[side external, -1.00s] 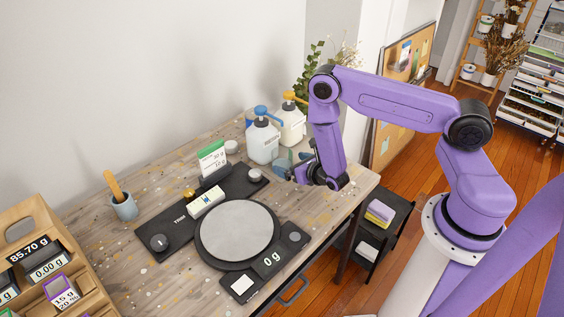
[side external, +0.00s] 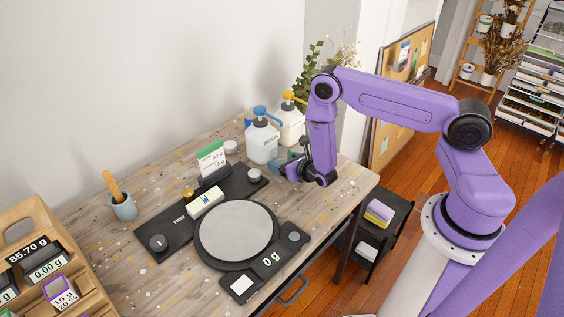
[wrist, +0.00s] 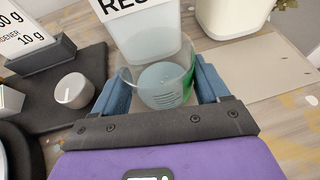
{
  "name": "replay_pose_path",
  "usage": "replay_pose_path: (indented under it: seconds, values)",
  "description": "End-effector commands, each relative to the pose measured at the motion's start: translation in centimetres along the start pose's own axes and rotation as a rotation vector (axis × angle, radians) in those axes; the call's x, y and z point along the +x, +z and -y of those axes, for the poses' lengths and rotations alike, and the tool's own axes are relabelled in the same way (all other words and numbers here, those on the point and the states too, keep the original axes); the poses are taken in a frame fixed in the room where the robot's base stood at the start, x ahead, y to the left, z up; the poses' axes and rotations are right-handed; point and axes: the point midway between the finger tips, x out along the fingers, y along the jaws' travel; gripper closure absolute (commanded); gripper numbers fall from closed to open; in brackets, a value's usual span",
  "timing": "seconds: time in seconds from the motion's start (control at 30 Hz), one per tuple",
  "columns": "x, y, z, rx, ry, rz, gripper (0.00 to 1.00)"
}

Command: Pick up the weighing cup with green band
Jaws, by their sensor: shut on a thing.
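The weighing cup with green band (wrist: 158,88) is a clear, open cup, with green showing on its right side in the wrist view. It stands between the two blue fingers of my gripper (wrist: 161,80), which are shut on it from left and right. In the side external view my gripper (side external: 289,169) is at the far right part of the bench, in front of the white bottles. The cup is too small and covered there to make out clearly. I cannot tell whether its base touches the bench.
A white resin bottle (side external: 262,141) with a blue pump is just behind the cup; a cream bottle (side external: 291,122) with a yellow pump stands beside it. A black scale (side external: 206,258) reads 0 g at front left. The bench (side external: 335,190) is clear to the right.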

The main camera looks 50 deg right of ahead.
Motion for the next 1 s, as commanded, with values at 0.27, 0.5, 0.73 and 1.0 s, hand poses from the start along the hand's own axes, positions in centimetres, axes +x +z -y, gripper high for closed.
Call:
replay_pose_path:
  seconds: [0.27,0.5,0.73,1.0]
  values:
    - [-0.1,0.3,0.0,0.000,0.001,0.001,0.61]
    - [-0.5,1.5,-0.1,0.001,0.001,0.002,0.61]
    - [-1.7,3.1,0.0,-0.001,0.001,0.000,0.61]
    - [-4.6,4.6,0.1,-0.001,0.002,0.000,0.61]
